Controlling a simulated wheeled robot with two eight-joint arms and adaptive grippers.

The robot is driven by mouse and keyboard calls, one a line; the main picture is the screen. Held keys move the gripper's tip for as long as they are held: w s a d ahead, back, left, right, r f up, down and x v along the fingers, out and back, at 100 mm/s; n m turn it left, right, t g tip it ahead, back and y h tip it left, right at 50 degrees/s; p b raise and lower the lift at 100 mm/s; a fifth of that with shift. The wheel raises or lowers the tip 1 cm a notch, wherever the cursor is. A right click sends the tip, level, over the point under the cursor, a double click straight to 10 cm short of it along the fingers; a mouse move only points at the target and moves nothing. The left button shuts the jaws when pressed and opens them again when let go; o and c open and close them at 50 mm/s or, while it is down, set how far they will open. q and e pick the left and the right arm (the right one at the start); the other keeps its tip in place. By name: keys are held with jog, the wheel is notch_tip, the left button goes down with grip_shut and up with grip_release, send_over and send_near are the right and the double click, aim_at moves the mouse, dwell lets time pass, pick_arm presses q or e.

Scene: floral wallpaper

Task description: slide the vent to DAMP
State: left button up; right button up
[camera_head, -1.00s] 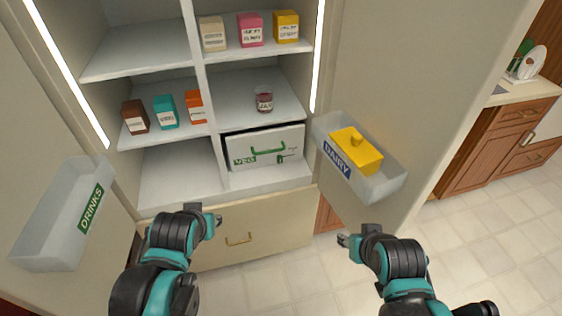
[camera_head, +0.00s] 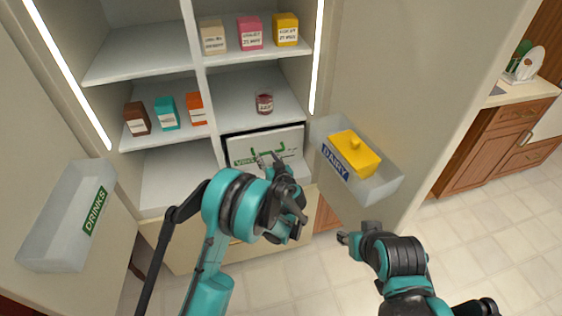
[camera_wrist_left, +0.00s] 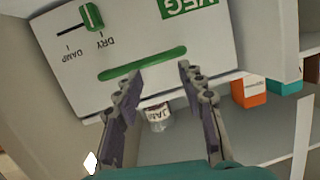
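The white VEG drawer front (camera_wrist_left: 210,45) appears upside down in the left wrist view and also shows in the head view (camera_head: 238,143). Its vent slider has a green knob (camera_wrist_left: 91,16) on a thin dark track. The knob sits at the DRY end; the DAMP label is at the track's other end. A long green handle (camera_wrist_left: 142,63) runs across the drawer front. My left gripper (camera_wrist_left: 160,73) is open and empty, its fingertips over the drawer front near the handle. My right gripper (camera_head: 342,238) is low, below the DAIRY bin; its fingers are too small to judge.
A jam jar (camera_head: 264,102) stands on the shelf above the drawer. The DAIRY door bin (camera_head: 335,165) with a yellow butter dish (camera_head: 355,153) is at the right. The DRINKS door bin (camera_head: 95,210) is at the left. Cartons stand on the other shelves.

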pick_arm(q)
jog(key=d+f+t+h, duration=0.1)
jog(key=d+f+t, duration=0.2)
jog(key=d+f, duration=0.5)
jog(key=w+a, duration=0.1)
jog(key=w, duration=0.1)
jog(key=w+a+f+b, duration=0.1)
jog(key=w, duration=0.2)
jog(key=shift+w+a+f+b, duration=0.2)
jog(key=shift+w+a+b, duration=0.1)
jog(key=shift+a+b, duration=0.1)
jog(key=shift+w+a, duration=0.1)
jog(key=shift+w, duration=0.35)
jog(key=shift+r, duration=0.1)
grip_shut()
